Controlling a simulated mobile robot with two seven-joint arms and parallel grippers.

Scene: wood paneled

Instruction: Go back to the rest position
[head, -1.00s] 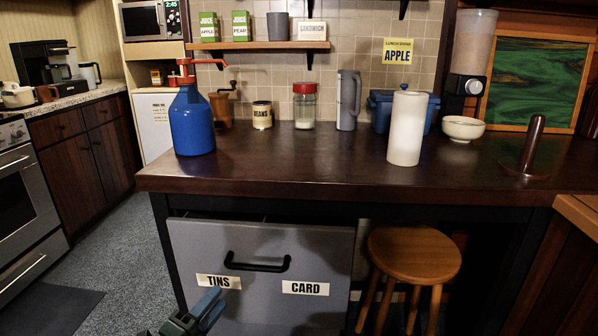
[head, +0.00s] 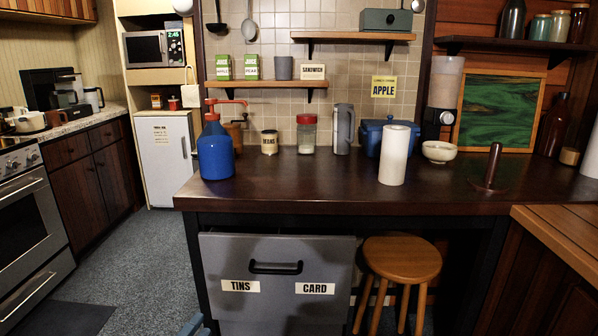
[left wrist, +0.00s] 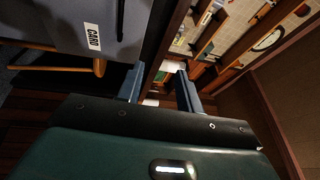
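Only a small bluish tip of my left gripper (head: 193,326) shows at the bottom edge of the head view, low and left of the grey drawer front (head: 275,273). In the left wrist view my left gripper (left wrist: 160,88) has its two blue-grey fingers apart, with nothing held between them. The drawer front has a black handle and labels TINS and CARD; it seems to stand out a little from under the counter. Part of it with the CARD label shows upper left in the left wrist view. My right gripper is in neither view.
The dark counter (head: 330,188) holds a blue pump bottle (head: 215,152), a white paper roll (head: 394,155) and several jars. A wooden stool (head: 402,260) stands right of the drawer. A wooden worktop (head: 565,232) juts in at right.

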